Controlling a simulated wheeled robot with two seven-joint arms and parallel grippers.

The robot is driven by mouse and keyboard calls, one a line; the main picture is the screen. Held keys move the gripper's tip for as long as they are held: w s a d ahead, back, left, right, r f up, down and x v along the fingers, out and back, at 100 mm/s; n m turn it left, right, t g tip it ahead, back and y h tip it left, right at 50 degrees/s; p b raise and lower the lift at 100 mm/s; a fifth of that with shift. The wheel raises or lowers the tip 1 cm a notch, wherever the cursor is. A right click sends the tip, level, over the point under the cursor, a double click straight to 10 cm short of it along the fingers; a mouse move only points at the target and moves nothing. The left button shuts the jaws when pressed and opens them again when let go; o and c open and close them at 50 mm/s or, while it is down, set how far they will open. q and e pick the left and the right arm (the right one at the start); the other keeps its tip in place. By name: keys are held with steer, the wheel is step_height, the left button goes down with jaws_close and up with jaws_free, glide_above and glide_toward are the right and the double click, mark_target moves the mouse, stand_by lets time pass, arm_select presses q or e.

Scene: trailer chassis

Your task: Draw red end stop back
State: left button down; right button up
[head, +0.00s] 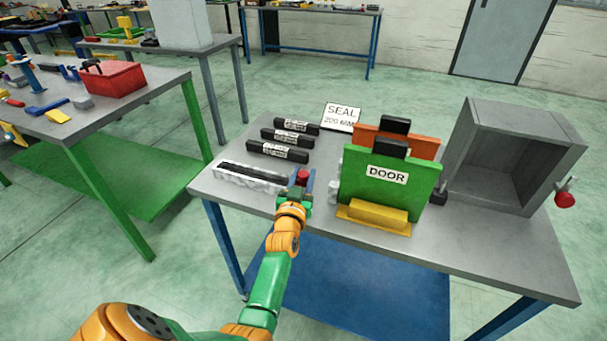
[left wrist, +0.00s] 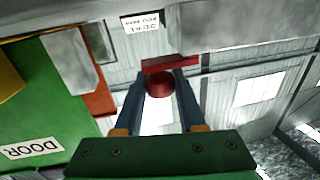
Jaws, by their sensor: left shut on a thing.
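The red end stop (head: 302,176) is at the right end of a pale trough (head: 235,184) with a dark strip in it, on the grey table. My left gripper (head: 301,182) reaches in from the front and is shut on the end stop. In the left wrist view, the blue fingers of my left gripper (left wrist: 160,86) hold the round red knob of the end stop (left wrist: 159,84), with a red plate just beyond it. Whether the end stop touches the trough is hard to tell. My right gripper is not in view.
Several black labelled bars (head: 278,150) lie behind the trough, near a SEAL sign (head: 341,116). A green DOOR panel (head: 390,190) on a yellow base stands close right of my gripper, an orange panel (head: 425,146) behind it. A grey open box (head: 515,155) stands farther right.

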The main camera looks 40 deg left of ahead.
mark_target(305, 181)
arm_select(q)
steer(key=shift+d+f, duration=0.15)
steer(key=shift+d, duration=0.1)
steer(key=shift+a, duration=0.2)
steer(key=c, duration=0.9)
jaws_free()
steer(key=shift+c, duration=0.2)
steer(key=o, duration=0.3)
steer(key=shift+d, duration=0.1)
steer(key=shift+o, duration=0.7)
steer(key=shift+w+d, duration=0.15)
steer(key=shift+d, duration=0.05)
steer(key=shift+a, duration=0.1)
steer(key=v, duration=0.7)
